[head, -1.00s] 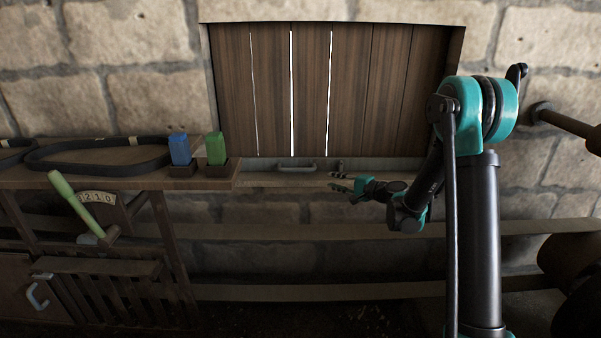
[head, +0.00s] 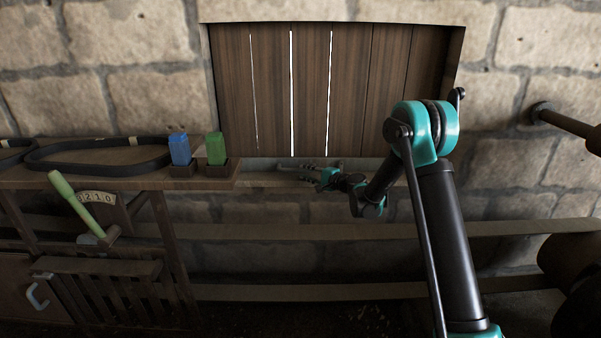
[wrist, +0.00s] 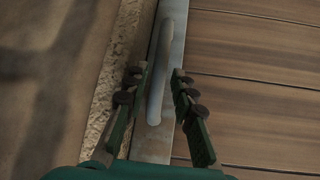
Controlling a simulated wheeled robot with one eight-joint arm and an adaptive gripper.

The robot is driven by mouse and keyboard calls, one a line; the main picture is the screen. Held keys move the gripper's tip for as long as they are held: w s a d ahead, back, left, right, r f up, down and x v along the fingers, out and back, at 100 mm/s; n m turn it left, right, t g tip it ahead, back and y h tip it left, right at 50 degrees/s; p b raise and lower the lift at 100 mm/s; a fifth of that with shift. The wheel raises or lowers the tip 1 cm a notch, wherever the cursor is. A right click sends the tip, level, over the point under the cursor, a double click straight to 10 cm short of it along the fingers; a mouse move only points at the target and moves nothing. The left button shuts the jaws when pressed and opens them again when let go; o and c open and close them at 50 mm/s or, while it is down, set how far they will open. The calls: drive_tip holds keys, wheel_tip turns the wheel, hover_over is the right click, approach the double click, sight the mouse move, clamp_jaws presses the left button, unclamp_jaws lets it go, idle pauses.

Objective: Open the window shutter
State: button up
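The window shutter (head: 350,90) is a panel of dark wooden planks in the stone wall, closed, with thin bright gaps between some planks. Its planks also show in the wrist view (wrist: 260,80). My gripper (head: 305,172) is at the handle. In the wrist view my gripper (wrist: 155,85) is open, with one finger on each side of the handle's near end and visible space around it.
A wooden bench (head: 90,180) stands at the left with black belts, a blue block (head: 180,149) and a green block (head: 215,148). A green-handled lever (head: 75,200) is on its front.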

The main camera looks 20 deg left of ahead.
sight(300, 171)
drive_tip(key=shift+x, duration=1.7)
clamp_jaws()
